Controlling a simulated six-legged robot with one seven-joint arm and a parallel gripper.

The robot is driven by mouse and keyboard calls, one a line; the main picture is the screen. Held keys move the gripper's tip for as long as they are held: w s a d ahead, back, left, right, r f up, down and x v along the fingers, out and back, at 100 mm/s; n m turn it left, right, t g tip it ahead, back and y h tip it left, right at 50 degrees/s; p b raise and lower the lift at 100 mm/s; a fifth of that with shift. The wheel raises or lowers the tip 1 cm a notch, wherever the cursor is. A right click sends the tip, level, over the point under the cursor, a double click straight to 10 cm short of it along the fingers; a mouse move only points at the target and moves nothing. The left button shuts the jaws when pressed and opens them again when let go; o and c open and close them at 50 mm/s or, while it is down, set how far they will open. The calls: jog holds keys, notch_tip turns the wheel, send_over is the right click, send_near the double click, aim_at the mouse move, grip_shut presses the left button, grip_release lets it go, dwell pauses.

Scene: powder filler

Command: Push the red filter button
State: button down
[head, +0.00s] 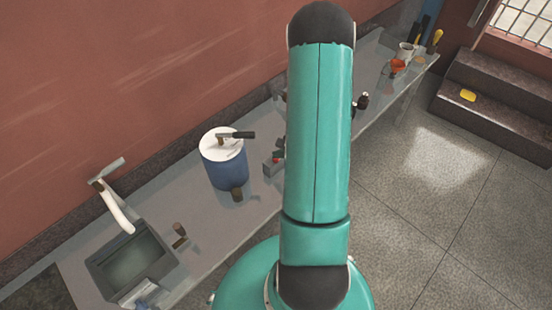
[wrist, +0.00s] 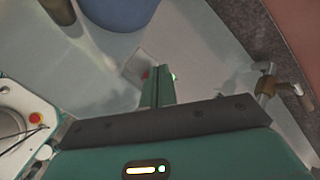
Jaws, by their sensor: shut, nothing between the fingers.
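A small grey box (head: 270,169) with a red button (head: 277,157) on it stands on the counter, just right of the blue container and partly hidden by my arm. In the wrist view the box (wrist: 138,62) lies just beyond my fingertips. A bit of the red button (wrist: 146,75) shows at the left edge of my fingers, which cover the rest. My gripper (wrist: 158,70) is shut and empty, pointing toward the box. I cannot tell whether it touches the button. In the head view my arm hides the gripper.
A blue container (head: 224,168) with a white lid stands left of the box; it also shows in the wrist view (wrist: 118,12). A sink (head: 133,262) with a white tap (head: 117,210) is at the lower left. A tap-like fitting (wrist: 266,84) stands right of my fingers.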

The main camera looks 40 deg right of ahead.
jog(key=shift+r, duration=0.2)
notch_tip(320, 180, up, 6)
jog(key=shift+f, duration=0.15)
dwell(0.5)
